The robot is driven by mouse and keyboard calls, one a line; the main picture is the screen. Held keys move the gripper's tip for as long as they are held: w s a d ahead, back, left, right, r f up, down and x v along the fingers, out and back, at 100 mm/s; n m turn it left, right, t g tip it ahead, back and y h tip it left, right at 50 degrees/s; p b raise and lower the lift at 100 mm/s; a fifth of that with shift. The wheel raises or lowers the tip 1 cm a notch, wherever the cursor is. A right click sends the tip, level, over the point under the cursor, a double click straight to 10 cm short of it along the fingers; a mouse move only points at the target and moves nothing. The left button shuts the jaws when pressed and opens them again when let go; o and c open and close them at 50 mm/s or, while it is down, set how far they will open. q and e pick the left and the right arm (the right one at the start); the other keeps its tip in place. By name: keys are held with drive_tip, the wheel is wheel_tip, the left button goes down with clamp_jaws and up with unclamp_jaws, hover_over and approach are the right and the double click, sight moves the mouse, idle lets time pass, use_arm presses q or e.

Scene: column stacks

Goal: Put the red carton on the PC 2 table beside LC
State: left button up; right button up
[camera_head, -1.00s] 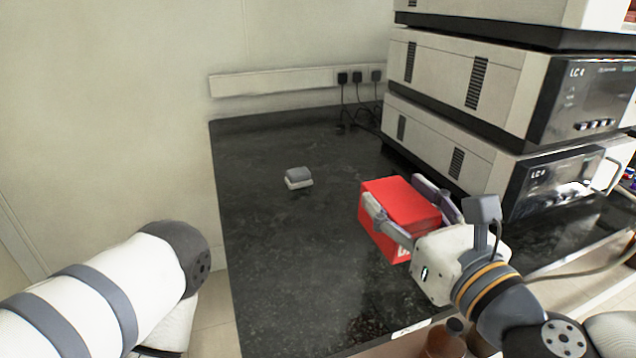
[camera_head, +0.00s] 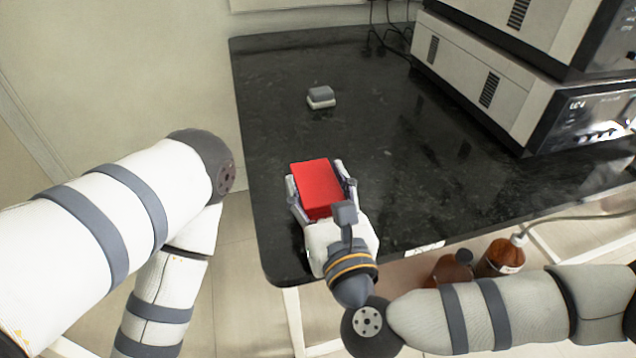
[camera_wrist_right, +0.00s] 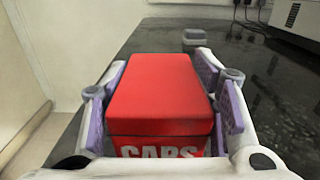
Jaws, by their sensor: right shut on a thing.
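The red carton (camera_head: 318,186) is between the fingers of my right gripper (camera_head: 322,187), which is shut on it near the front left part of the black table (camera_head: 420,175). In the right wrist view the carton (camera_wrist_right: 160,95) fills the space between both finger pads, with white lettering on its near face. I cannot tell whether its underside touches the table. The LC stack (camera_head: 520,85) stands at the back right of the table. My left gripper is out of view; only the left arm shows at the left.
A small grey and white block (camera_head: 321,97) lies on the table behind the carton. Brown bottles (camera_head: 500,257) stand below the table's front edge, near a tube. The tabletop between the carton and the LC stack is clear.

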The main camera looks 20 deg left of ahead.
drive_tip(key=shift+f, duration=0.1)
drive_tip(key=o, duration=1.3)
drive_tip(key=shift+c, duration=0.2)
drive_tip(key=shift+r, duration=0.4)
drive_tip(key=v, duration=1.2)
drive_tip(key=shift+f+b, duration=0.2)
drive_tip(key=shift+b, duration=0.25)
